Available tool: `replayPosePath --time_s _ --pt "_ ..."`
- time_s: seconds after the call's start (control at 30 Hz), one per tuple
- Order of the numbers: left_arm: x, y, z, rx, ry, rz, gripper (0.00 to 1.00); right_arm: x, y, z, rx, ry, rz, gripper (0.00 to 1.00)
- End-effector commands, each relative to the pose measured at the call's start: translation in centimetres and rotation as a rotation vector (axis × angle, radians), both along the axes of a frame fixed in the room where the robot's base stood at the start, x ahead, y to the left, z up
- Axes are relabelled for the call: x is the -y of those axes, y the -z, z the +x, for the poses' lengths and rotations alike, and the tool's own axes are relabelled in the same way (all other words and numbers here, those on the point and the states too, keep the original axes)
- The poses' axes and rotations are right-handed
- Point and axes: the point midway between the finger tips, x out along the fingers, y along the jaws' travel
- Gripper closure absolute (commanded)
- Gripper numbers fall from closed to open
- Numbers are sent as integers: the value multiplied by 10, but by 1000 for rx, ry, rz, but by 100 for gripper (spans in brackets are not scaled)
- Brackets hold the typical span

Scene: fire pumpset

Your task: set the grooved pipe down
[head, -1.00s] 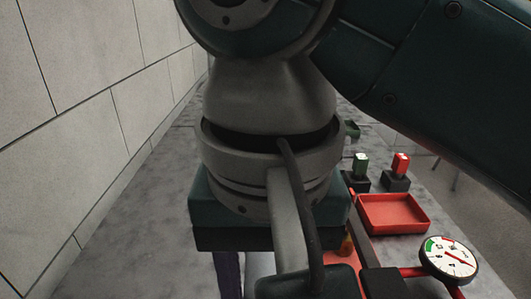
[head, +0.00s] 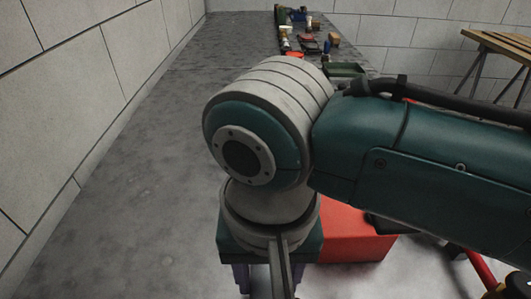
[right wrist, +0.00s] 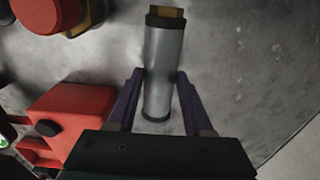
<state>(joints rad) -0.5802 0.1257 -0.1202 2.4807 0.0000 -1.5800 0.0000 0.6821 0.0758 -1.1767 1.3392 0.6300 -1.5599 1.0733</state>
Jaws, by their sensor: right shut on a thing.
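The grooved pipe (right wrist: 165,50) is a grey cylinder with dark bands near its ends, seen in the right wrist view. My right gripper (right wrist: 159,78) has its two purple fingers on either side of the pipe's lower part and is shut on it. I cannot tell whether the pipe touches the grey surface behind it. In the head view my right gripper (head: 262,281) shows only partly at the bottom, below my wrist, and the pipe is hidden. My left gripper is in neither view.
A red block (head: 355,235) stands beside my right gripper; a red body (right wrist: 70,118) also shows left of the pipe in the wrist view. Red pipework (head: 482,268) is at lower right. Several small items and a green tray (head: 345,69) lie far back. The grey surface (head: 140,180) at left is clear.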

Motion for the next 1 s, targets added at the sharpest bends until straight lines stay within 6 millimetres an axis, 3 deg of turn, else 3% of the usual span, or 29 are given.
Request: replayPosePath --time_s 0.17,0.2,0.43,0.77,1.0 --pt "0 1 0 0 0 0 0 -1 2 0 0 0 1 100" --pt "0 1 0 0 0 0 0 0 3 0 -1 1 0 46" --pt "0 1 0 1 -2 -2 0 0 2 0 0 1 0 21" --pt "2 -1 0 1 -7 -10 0 0 -3 1 1 0 0 19" --pt "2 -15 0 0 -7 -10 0 0 -48 0 2 -1 3 19"
